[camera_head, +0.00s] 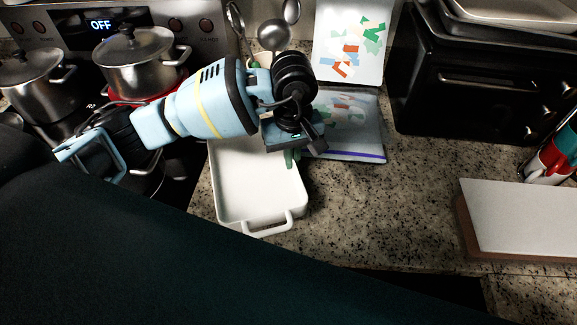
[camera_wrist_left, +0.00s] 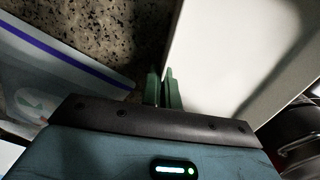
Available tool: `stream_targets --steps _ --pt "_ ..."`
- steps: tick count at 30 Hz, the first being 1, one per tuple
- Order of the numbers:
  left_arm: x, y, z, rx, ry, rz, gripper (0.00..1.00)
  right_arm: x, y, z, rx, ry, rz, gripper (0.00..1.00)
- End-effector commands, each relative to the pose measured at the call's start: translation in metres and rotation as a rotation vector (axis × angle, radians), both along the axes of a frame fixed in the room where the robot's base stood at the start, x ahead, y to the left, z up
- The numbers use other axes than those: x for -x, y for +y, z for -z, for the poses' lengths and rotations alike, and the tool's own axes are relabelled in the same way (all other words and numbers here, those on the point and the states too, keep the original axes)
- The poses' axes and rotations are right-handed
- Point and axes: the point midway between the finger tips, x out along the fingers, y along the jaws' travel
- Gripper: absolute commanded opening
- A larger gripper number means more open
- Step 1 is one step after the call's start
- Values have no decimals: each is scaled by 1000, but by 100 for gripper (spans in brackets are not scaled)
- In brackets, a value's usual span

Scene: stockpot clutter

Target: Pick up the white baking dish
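The white baking dish (camera_head: 250,185) sits on the granite counter, its near handle facing me; my left arm covers its far part. In the left wrist view its pale wall and inside (camera_wrist_left: 225,55) fill the upper right. My left gripper (camera_head: 291,157) is over the dish's right long side, fingers pointing down. In the left wrist view its green fingers (camera_wrist_left: 162,90) are close together, with the dish's rim running between them, so it looks shut on that wall. My right gripper is in neither view.
Steel pots (camera_head: 140,62) stand on the stove at left. A black oven (camera_head: 480,85) stands at back right, a white-topped board (camera_head: 520,215) at right. The counter right of the dish is clear.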

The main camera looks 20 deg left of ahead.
Motion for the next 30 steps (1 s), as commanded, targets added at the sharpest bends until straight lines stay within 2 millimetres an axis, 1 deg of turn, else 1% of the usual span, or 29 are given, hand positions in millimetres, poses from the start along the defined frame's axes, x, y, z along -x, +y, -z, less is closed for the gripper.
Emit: stream_targets --steps 1,8,12,18,21,24,30 --pt "7 2 -5 -2 -7 1 0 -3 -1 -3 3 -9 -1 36" --pt "54 9 -6 -2 -2 3 0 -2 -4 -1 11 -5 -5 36" --pt "86 14 -8 -1 0 4 0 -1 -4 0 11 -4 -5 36" --pt "124 20 -12 -1 -1 2 0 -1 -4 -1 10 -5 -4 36" --pt "138 22 -13 -1 -1 2 0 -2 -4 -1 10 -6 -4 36" --pt "148 23 -14 -1 -2 1 0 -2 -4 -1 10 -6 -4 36" --pt "158 25 -15 -1 -2 0 0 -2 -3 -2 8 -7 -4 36"
